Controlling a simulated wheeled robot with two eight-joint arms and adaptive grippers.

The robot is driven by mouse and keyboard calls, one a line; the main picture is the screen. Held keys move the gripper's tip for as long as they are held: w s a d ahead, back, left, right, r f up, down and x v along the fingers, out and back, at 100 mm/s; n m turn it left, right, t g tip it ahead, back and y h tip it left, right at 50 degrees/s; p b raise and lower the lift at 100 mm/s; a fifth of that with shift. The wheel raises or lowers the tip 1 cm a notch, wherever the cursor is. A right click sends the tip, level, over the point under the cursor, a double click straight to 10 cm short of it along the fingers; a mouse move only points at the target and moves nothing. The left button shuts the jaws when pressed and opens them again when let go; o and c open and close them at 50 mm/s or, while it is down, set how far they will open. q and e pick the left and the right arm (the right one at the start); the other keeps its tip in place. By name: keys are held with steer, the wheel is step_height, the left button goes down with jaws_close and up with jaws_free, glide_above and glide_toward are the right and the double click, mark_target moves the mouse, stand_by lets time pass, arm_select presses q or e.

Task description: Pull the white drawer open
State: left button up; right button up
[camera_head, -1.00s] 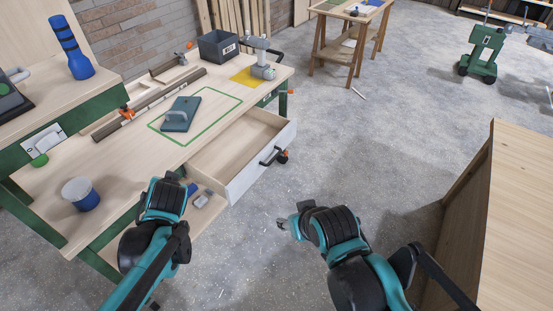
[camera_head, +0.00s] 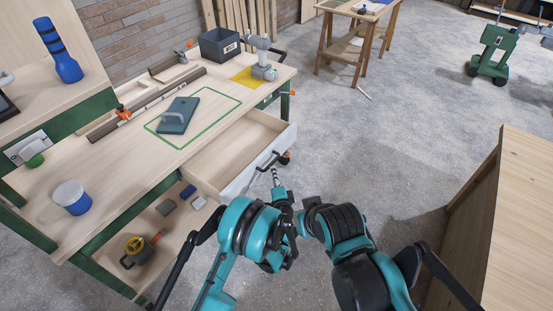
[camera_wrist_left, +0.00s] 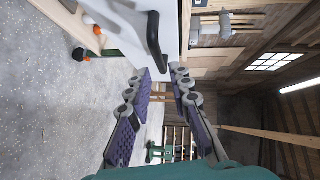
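The white drawer (camera_head: 237,185) stands pulled out from the workbench, its empty wooden inside showing. Its black bar handle (camera_head: 268,160) is on the front panel. My left gripper (camera_head: 275,176) is just in front of the handle, pointing at it. The handle (camera_wrist_left: 154,42) lies ahead of the fingertips, against the white drawer front (camera_wrist_left: 135,22). My right arm comes in at the lower right; its gripper is hidden behind my left arm.
The workbench (camera_head: 105,165) holds a blue-grey float (camera_head: 178,115), a dark bin (camera_head: 219,45) and a drill (camera_head: 263,58). Its lower shelf (camera_head: 160,225) carries small items. A wooden cabinet (camera_head: 515,220) stands at right. Open floor (camera_head: 370,150) lies between.

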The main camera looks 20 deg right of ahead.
mark_target(272, 162)
arm_select(q)
steer(key=b+x, duration=0.2)
steer(key=x, duration=0.4)
steer(key=shift+w+d+f, duration=0.1)
steer(key=shift+w+f, duration=0.1)
steer(key=shift+w, duration=0.6)
steer(key=shift+r, duration=0.1)
steer(key=shift+c, duration=0.3)
jaws_close()
